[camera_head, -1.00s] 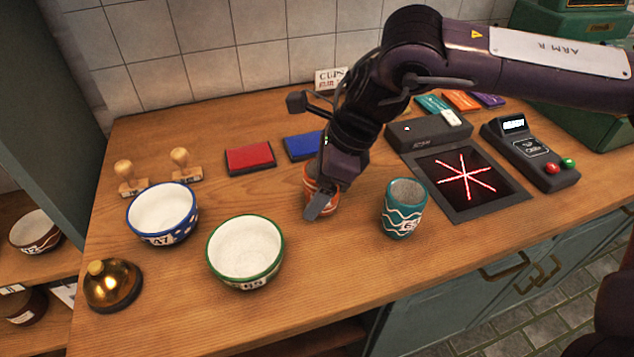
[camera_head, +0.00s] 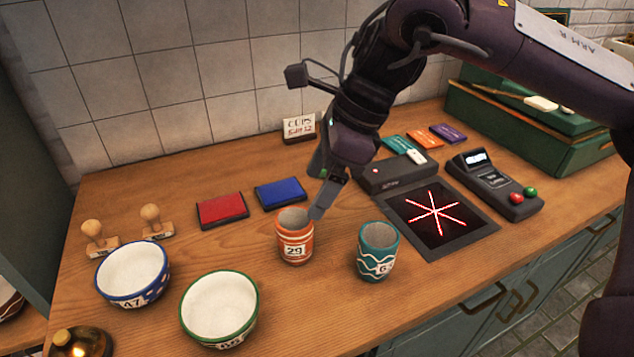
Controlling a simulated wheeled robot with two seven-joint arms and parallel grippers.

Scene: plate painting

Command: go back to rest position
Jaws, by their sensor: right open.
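My right gripper (camera_head: 322,192) hangs above the counter, open and empty, at the end of the dark arm that comes in from the right. Its fingers are just above and behind the orange striped cup (camera_head: 295,246) marked 29, which stands upright on the counter. The gripper appears clear of the cup. A teal cup (camera_head: 376,262) with white wavy lines stands upright to the right of it. My left gripper is not in the head view.
The wooden counter (camera_head: 215,255) also holds a blue-rimmed bowl (camera_head: 133,272), a green-rimmed bowl (camera_head: 220,305), red (camera_head: 222,209) and blue (camera_head: 280,193) ink pads, two stamps, a brass bell (camera_head: 80,342), a scanner (camera_head: 455,243) with a red star pattern and a button terminal (camera_head: 497,187).

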